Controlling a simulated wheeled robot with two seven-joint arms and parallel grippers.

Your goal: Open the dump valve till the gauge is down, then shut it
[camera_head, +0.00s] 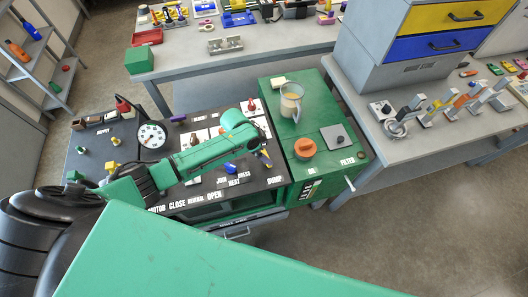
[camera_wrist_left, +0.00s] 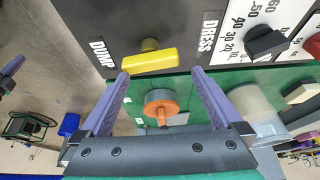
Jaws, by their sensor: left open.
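The dump valve's yellow bar handle (camera_wrist_left: 150,61) lies on the dark panel between the DUMP and DRESS labels, in the left wrist view. My left gripper (camera_head: 264,158) is over the right part of the cart panel, open and empty. In the left wrist view its two lavender fingers (camera_wrist_left: 160,74) point at the handle, which shows just beyond and between the fingertips, with no contact seen. The round white gauge (camera_head: 152,135) stands at the panel's left; its reading is too small to tell. A lavender and black part at the wrist view's left edge looks like my right gripper, mostly cut off.
An orange knob (camera_head: 305,147) and a clear jug (camera_head: 291,100) are on the green cabinet top beside the panel. A black dial knob (camera_wrist_left: 266,42) is near the yellow handle. A grey bench (camera_head: 430,150) with tools stands at right. My green arm covers part of the panel.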

